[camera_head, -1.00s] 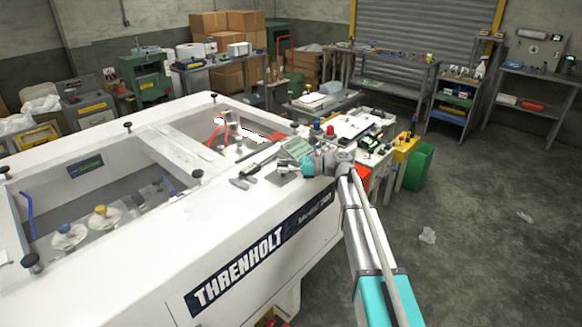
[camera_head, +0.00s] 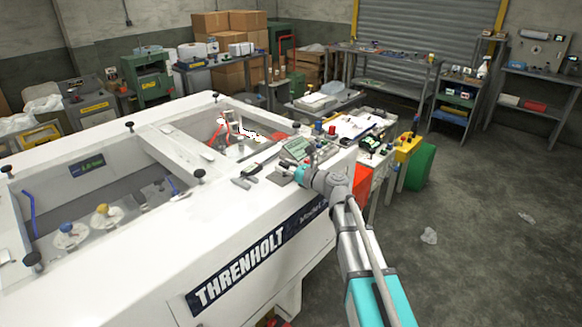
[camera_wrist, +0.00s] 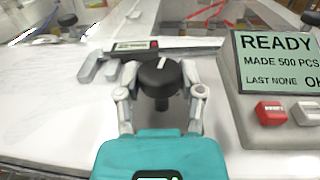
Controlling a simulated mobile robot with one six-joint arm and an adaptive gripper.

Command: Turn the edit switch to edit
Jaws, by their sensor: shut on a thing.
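A round black knob (camera_wrist: 159,80) with a white pointer line stands between my fingers in the wrist view. It looks like the edit switch, though I can read no lettering on it. The pointer line is on its far side, leaning slightly right. My gripper (camera_wrist: 162,88) is shut on the knob, with one finger on its left side and one on its right.
A display panel (camera_wrist: 277,62) reading READY, with red and white buttons, stands close on the right. A dark-edged handheld tool (camera_wrist: 160,47) lies behind the knob. The white machine top (camera_head: 215,205) is clear toward the left front.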

